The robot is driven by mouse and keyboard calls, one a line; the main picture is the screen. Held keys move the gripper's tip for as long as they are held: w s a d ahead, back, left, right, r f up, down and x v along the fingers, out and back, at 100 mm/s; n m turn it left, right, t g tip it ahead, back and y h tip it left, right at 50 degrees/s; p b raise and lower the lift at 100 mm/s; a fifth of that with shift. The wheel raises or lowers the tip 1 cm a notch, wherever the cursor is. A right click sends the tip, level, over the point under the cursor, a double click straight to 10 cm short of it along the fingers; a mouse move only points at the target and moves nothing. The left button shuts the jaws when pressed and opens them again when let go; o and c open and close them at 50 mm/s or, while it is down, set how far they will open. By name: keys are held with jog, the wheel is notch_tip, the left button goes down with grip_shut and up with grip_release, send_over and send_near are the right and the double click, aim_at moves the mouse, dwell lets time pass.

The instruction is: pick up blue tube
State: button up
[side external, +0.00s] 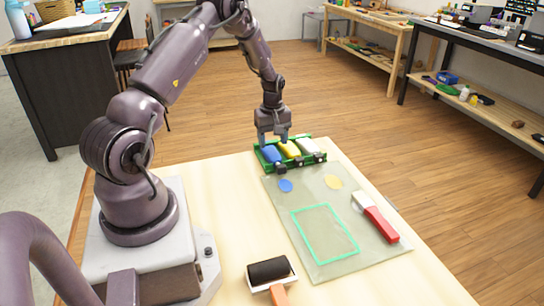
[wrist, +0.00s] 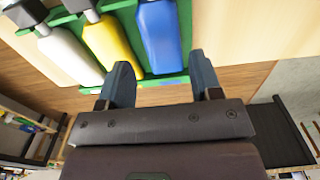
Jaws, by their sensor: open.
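The blue tube (side external: 270,155) lies at the left end of a green tray (side external: 316,141), beside a yellow tube (side external: 289,149) and a white tube (side external: 307,146). In the wrist view the blue tube (wrist: 160,35) is at the top, just beyond my fingertips, with its cap end cut off by the frame. My gripper (side external: 273,138) is above the tray near the blue tube's far end. In the wrist view my gripper (wrist: 160,75) has its two fingers spread apart with nothing between them. The blue tube lies ahead of the gap between them.
A clear mat (side external: 325,262) with blue and yellow paint spots and a green rectangle lies in front of the tray. A red-handled brush (side external: 380,222) lies on its right side. A black roller (side external: 269,271) lies at the front. The table's right front area is bare.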

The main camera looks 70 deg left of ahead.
aim_at(272, 153)
notch_tip(272, 153, down, 5)
jog(key=shift+s+d+r, duration=0.1)
jog(key=shift+s, duration=0.05)
jog(key=c, duration=0.4)
jog(key=shift+r, duration=0.15)
